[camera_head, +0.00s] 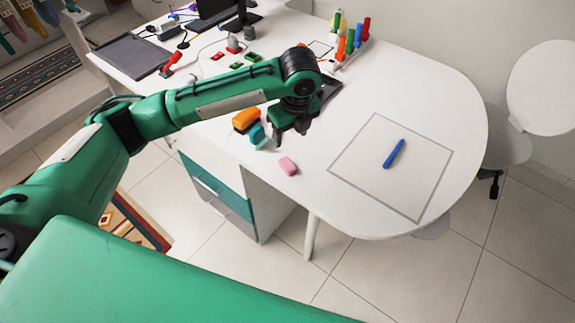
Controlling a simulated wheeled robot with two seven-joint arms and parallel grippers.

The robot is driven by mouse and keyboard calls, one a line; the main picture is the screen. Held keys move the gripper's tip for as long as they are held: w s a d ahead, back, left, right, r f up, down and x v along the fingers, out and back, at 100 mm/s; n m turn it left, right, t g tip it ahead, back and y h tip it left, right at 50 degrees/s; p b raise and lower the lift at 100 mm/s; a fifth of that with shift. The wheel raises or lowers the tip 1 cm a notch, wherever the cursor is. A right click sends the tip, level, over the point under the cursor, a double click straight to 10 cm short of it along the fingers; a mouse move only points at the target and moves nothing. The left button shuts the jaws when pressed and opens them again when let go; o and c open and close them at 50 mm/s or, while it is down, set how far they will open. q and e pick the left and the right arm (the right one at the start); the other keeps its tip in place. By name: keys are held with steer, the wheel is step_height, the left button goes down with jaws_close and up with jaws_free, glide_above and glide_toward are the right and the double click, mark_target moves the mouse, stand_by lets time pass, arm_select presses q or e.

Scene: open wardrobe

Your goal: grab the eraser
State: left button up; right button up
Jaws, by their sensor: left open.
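A small pink block (288,166), which looks like the eraser, lies on the white table near its front edge. My left gripper (288,136) is open and points down, just behind the pink block in the picture and apart from it. Nothing shows between its fingers. My right gripper is not in view.
An orange item (246,117) and a teal item (257,133) lie just left of my left gripper. A blue marker (394,153) lies inside a grey outlined square on the white table (450,105). Several coloured markers (350,42) stand at the back. The table's right side is mostly clear.

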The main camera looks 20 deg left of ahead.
arm_select(q)
steer(key=p, duration=0.1)
glide_above(288, 164)
steer(key=f, duration=0.7)
steer(key=shift+s+d+f, duration=0.15)
steer(key=shift+s+f, duration=0.1)
steer(key=shift+f, duration=0.05)
step_height(288, 164, down, 4)
steer(key=shift+f+p, duration=0.1)
steer(key=shift+p, duration=1.05)
steer(key=shift+w+f, duration=0.1)
steer(key=shift+f, duration=0.45)
steer(key=c, duration=1.1)
steer(key=shift+o, duration=0.2)
steer(key=shift+r, duration=0.15)
